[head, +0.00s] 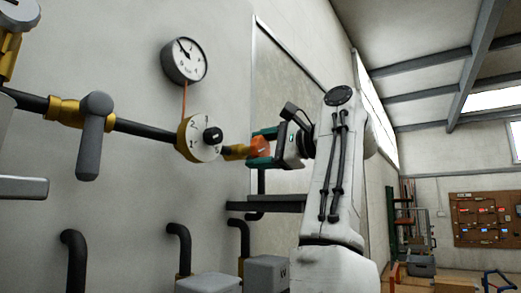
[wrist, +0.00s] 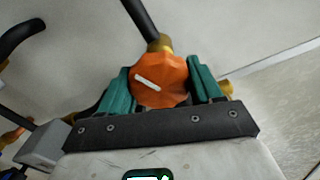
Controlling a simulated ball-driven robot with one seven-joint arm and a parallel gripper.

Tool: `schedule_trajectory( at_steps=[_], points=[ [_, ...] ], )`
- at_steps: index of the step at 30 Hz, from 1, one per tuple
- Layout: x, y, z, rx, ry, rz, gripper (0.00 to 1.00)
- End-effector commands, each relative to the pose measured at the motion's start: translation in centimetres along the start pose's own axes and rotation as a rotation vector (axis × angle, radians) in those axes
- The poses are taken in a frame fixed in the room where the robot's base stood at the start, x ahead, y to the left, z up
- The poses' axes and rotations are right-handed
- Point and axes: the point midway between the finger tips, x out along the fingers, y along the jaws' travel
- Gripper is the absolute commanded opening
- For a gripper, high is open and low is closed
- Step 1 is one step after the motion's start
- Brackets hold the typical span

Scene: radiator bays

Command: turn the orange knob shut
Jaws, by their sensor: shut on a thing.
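The orange knob (wrist: 165,82) sits on a brass fitting on a dark pipe. It has a faceted rim and a white line across its face, tilted down to the right in the wrist view. My gripper (wrist: 162,88) has its two green fingers on either side of the knob and is shut on it. In the head view the knob (head: 261,146) shows between the fingers of my gripper (head: 262,148), next to the wall pipe. Part of the knob is hidden by the fingers there.
A white-faced dial (head: 204,139) is on the pipe left of the knob. A round gauge (head: 184,61) is above it. A grey lever handle (head: 93,137) is further left. A dark shelf-like bar (head: 268,205) and grey boxes (head: 266,272) are below my gripper.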

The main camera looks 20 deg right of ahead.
Motion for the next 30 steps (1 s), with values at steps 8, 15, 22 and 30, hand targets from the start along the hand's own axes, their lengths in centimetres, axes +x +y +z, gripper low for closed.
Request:
schedule_trajectory(
  at_steps=[8, 15, 22, 30],
  points=[
    [-0.07, -0.05, -0.12, 0.238, 0.002, -0.004, 0.34],
    [-0.09, 0.06, -0.19, 0.385, 0.003, -0.002, 0.34],
    [-0.04, 0.17, -0.2, 0.462, 0.003, 0.0, 0.34],
    [-0.05, 0.28, -0.3, 0.489, 0.005, 0.001, 0.33]
  ],
)
